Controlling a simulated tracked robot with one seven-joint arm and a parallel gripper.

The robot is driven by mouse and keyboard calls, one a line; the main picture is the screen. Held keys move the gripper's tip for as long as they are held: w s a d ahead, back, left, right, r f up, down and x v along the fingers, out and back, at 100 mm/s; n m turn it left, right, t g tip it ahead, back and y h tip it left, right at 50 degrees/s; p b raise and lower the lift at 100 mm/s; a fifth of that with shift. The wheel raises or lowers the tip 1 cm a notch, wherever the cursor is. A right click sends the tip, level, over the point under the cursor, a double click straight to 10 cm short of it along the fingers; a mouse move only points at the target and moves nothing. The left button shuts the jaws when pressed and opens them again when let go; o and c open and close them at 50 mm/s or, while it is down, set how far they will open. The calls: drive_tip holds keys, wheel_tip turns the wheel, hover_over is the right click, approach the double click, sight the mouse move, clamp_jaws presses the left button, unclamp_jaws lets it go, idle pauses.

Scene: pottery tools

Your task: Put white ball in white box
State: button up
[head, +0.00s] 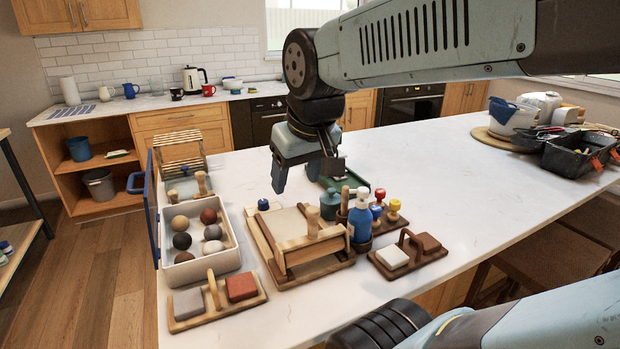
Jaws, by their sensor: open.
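The white box (237,262) stands open on the left part of the white counter. No white ball shows outside the box. My gripper (307,182) is open above the counter, right of and beyond the box. It points down with nothing visible between its fingers. The arm hides part of the counter behind it.
A wooden slab frame (322,266) stands right of the box, with a blue bottle (360,222) and red- and yellow-topped tools behind. Block caddies (217,309) (430,261) stand in front and at right. A green tray (350,184) lies behind. The counter's right middle is clear.

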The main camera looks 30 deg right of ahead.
drive_tip(key=shift+s+d+m+t, duration=0.2)
drive_tip(key=shift+s+d+m, duration=0.1)
drive_tip(key=shift+s, duration=0.3)
drive_tip(key=shift+s+d+m+t, duration=0.2)
drive_tip(key=shift+s+d, duration=0.1)
drive_tip(key=shift+s, duration=0.3)
drive_tip(key=shift+c, duration=0.3)
